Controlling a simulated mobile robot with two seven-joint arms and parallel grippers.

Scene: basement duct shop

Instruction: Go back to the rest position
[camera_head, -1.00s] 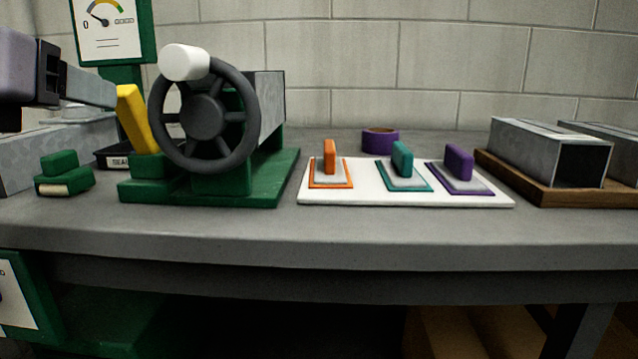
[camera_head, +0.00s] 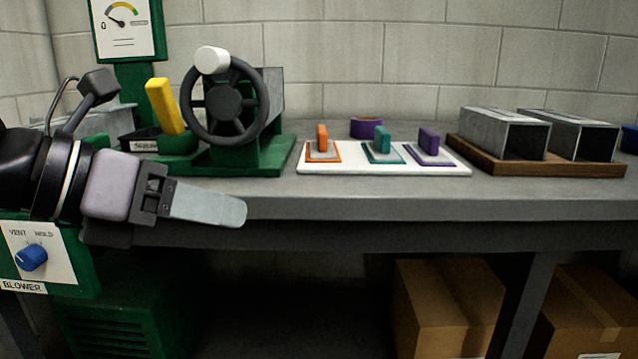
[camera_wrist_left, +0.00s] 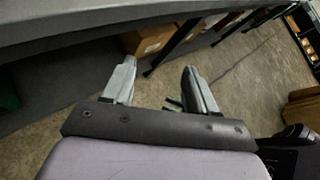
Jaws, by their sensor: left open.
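My left gripper (camera_head: 222,207) is in front of the bench's front edge at the left of the head view. It points to the right, and nothing is held in it. In the left wrist view its two fingers (camera_wrist_left: 160,85) stand apart with bare floor between them. The right gripper is in neither view.
The grey bench (camera_head: 370,205) carries a handwheel (camera_head: 224,103) on a green base, a yellow lever (camera_head: 164,106), a white board (camera_head: 455,168) with three coloured handles, and ducts (camera_head: 500,135) on a wooden tray (camera_head: 467,157). Cardboard boxes (camera_head: 445,310) and a blower panel (camera_head: 60,258) sit lower.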

